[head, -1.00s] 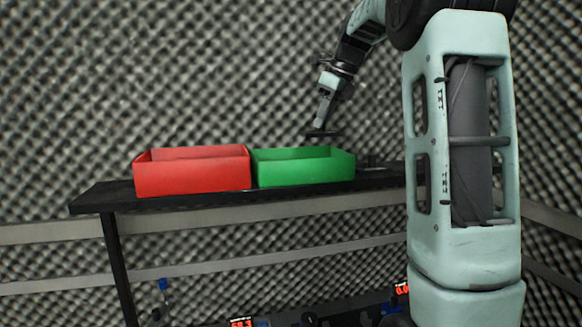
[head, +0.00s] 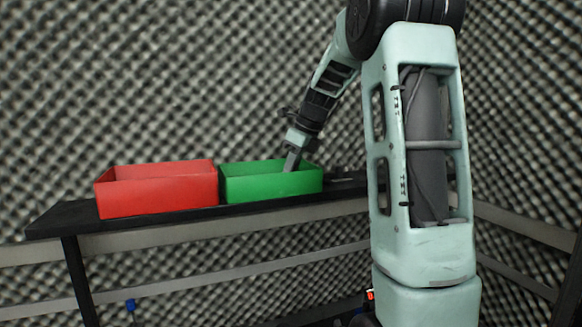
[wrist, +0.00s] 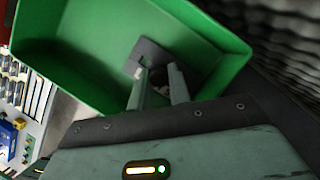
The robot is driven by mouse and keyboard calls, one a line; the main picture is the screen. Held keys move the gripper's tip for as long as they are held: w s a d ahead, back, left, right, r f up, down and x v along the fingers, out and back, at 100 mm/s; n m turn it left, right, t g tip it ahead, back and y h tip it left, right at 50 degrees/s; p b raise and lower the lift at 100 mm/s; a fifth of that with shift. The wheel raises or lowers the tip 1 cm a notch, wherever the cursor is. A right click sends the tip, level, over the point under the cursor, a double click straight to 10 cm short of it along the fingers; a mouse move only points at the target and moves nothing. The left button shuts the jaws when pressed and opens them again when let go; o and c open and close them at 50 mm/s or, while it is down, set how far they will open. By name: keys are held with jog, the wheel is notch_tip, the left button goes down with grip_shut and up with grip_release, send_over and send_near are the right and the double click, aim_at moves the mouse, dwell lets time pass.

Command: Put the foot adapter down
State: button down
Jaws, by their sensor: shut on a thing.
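My gripper (head: 291,163) reaches down into the green bin (head: 270,187) on the black shelf. In the wrist view the two fingers (wrist: 157,85) are shut on the foot adapter (wrist: 149,54), a dark grey flat plate with a round opening near the fingertips. The adapter is inside the bin's outline, over its green floor. I cannot tell whether it touches the floor. In the head view the bin's front wall hides the adapter and the fingertips.
A red bin (head: 160,197) stands just left of the green bin. The black shelf (head: 65,220) has bare room at its left end. Small dark items (head: 345,174) lie right of the green bin. Foam walls surround the place.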

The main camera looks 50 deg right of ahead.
jog(key=c, duration=1.3)
grip_release()
jog(key=shift+f, duration=0.1)
jog(key=b+v, duration=0.2)
jog(key=v, duration=1)
jog(key=shift+b, duration=0.4)
jog(key=shift+s, duration=0.1)
